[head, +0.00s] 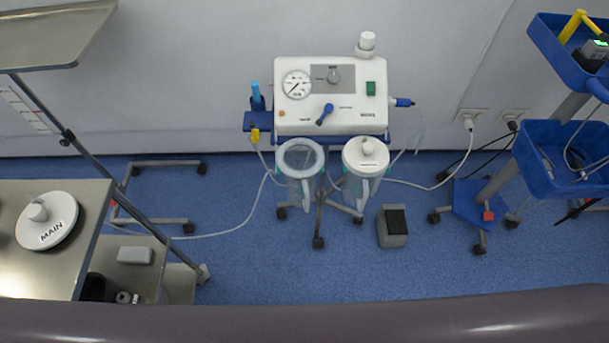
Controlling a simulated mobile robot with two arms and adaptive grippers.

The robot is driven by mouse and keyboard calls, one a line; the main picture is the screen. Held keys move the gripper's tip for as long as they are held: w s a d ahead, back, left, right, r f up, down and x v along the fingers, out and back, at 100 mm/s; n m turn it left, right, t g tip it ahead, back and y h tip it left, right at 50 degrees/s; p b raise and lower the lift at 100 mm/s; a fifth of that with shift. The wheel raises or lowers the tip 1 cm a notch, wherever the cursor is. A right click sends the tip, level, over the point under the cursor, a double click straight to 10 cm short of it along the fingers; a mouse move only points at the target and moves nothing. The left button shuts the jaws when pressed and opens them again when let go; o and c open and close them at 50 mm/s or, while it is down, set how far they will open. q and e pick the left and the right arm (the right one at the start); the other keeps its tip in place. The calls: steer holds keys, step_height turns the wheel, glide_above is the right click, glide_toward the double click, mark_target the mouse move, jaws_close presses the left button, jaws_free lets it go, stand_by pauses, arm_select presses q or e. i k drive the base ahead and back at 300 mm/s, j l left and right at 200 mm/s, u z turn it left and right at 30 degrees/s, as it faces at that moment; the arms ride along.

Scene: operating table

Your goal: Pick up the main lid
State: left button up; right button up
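The main lid (62,219) is a round white disc with a raised knob and the word MAIN on it. It lies flat on the metal table (22,268) at the left of the head view, close to the table's right edge. A suction machine (332,100) stands by the wall, with two clear canisters below it. The left canister (300,165) has an open top, and the right canister (366,165) has a white lid on. Neither of my grippers is in view.
A dark padded surface (330,318) runs along the bottom. A metal tray (55,30) on a stand hangs over the upper left. A foot pedal (392,226) is on the blue floor. Blue bins (560,158) on a wheeled stand are at the right. Hoses and cables cross the floor.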

mark_target(48, 218)
steer(key=u, duration=1.85)
steer(key=k+z, duration=0.35)
steer(key=k+l+z, duration=0.15)
steer(key=k+z, duration=0.25)
steer(key=k+l+z, duration=0.2)
steer(key=k+z, duration=0.15)
steer(key=i+j, duration=0.4)
